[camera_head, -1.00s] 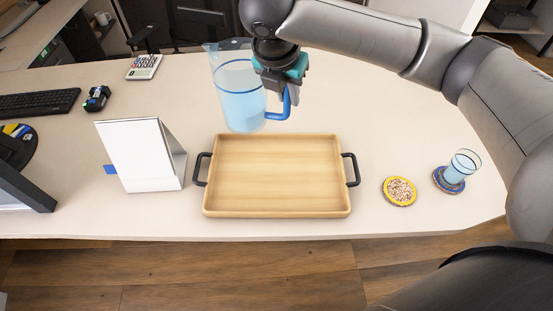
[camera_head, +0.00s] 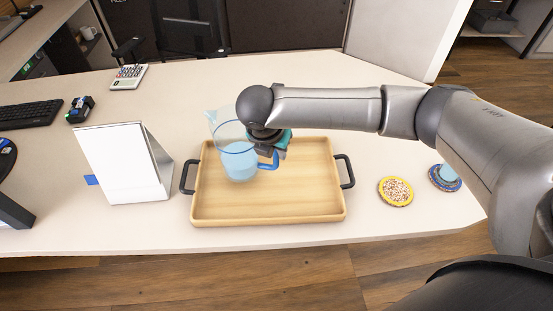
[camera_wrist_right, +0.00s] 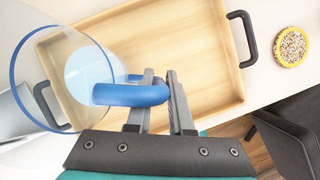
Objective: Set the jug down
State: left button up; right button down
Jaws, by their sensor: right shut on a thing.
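The jug (camera_head: 238,160) is clear with a blue rim band, a blue handle and pale blue liquid inside. It is upright over the left part of the wooden tray (camera_head: 300,205); I cannot tell whether its base touches the tray floor. My right gripper (camera_head: 272,153) is shut on the handle, on the jug's right side. In the right wrist view the fingers (camera_wrist_right: 162,100) close around the blue handle (camera_wrist_right: 125,95), and the jug (camera_wrist_right: 60,75) is at the left. My left gripper is not in view.
A white stand-up card (camera_head: 120,165) is left of the tray. A yellow-rimmed coaster (camera_head: 396,191) and a blue coaster (camera_head: 436,184) with a glass (camera_head: 447,173) lie to the right. A calculator (camera_head: 128,77) and keyboard (camera_head: 28,114) are farther back. The tray's right half is clear.

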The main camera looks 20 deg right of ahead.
notch_tip(320, 180, down, 2)
jog(key=shift+w+f, duration=0.1)
jog(key=shift+f, duration=0.1)
jog(key=c, duration=0.8)
grip_release()
jog(key=shift+f, duration=0.15)
jog(key=shift+r, duration=0.35)
jog(key=p+v, duration=0.3)
jog(key=v, duration=0.8)
jog(key=shift+s+a+r, duration=0.15)
jog(key=shift+s+r, duration=0.1)
